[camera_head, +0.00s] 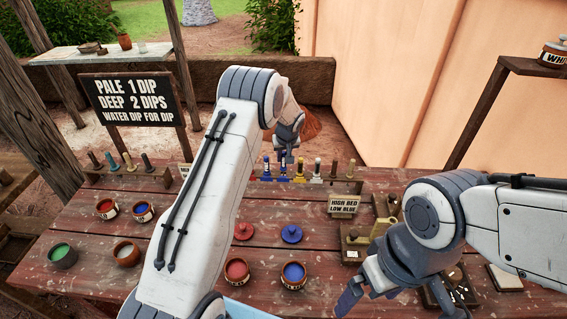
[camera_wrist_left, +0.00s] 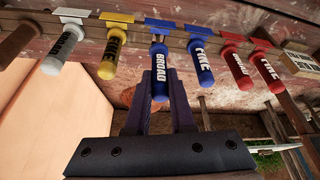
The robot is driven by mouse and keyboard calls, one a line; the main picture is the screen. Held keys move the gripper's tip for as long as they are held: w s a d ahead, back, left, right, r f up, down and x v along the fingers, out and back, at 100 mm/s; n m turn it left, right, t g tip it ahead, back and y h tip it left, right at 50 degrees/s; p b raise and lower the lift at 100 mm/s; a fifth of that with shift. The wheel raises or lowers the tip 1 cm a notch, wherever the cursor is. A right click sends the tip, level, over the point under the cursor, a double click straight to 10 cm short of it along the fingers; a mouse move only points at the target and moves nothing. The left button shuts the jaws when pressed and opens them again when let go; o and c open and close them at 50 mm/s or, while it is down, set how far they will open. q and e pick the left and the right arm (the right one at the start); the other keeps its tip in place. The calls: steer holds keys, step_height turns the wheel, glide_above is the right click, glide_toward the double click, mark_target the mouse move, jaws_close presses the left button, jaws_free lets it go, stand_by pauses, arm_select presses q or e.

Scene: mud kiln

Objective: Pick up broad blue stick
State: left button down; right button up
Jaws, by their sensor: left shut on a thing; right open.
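In the head view the left gripper (camera_head: 287,146) is over the back row of sticks. The fine blue stick (camera_wrist_left: 200,62) stands right beside it in the wrist view. My right gripper (camera_head: 385,292) is open and empty over the front right of the table.
Yellow (camera_wrist_left: 111,57), grey (camera_wrist_left: 60,52) and red sticks (camera_wrist_left: 234,66) flank the blue ones closely. Red (camera_head: 237,271) and blue pots (camera_head: 294,274), with lids behind, stand mid-table.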

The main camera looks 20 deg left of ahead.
arm_select(q)
step_height(320, 180, up, 16)
steer(key=b, duration=0.3)
steer(key=shift+f, duration=0.2)
steer(key=shift+f, duration=0.1)
